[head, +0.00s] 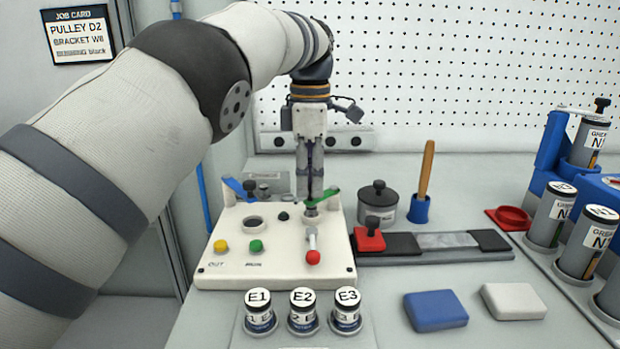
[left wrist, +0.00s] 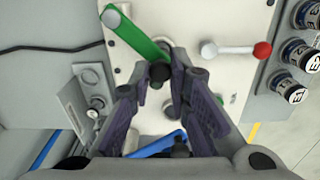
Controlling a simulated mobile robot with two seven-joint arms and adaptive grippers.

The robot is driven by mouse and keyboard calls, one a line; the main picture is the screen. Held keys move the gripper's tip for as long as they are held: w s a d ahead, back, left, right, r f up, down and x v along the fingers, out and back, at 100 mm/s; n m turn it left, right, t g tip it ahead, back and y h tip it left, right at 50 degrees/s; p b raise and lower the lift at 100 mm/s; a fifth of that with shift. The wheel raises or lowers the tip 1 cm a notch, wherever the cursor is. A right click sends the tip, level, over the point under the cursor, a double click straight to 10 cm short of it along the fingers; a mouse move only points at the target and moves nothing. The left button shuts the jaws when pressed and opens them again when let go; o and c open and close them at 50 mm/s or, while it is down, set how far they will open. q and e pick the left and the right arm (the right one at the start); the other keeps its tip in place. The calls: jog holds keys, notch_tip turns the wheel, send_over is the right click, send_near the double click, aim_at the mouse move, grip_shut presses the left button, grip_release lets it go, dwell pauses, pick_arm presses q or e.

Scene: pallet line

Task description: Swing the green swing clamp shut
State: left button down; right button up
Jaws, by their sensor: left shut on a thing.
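The green swing clamp (head: 325,195) is on the back right of the cream fixture box (head: 275,279). In the left wrist view the clamp's green arm (left wrist: 138,38) runs from a pale pivot at the upper left to a black knob (left wrist: 160,72). My left gripper (head: 311,196) points down over it and is shut on that black knob, with the fingertips (left wrist: 160,67) on either side of it. The fingers partly hide the knob in the head view. My right gripper is not in view.
A blue swing clamp (head: 235,188) is at the box's back left and a red-tipped lever (head: 312,250) at its front right. Cylinders E1 to E3 (head: 303,312) stand in front.

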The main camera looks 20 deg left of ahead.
pick_arm(q)
jog(key=shift+d+n, duration=0.15)
jog(key=shift+n, duration=0.15)
dwell(0.4)
jog(key=c, duration=1.5)
grip_release()
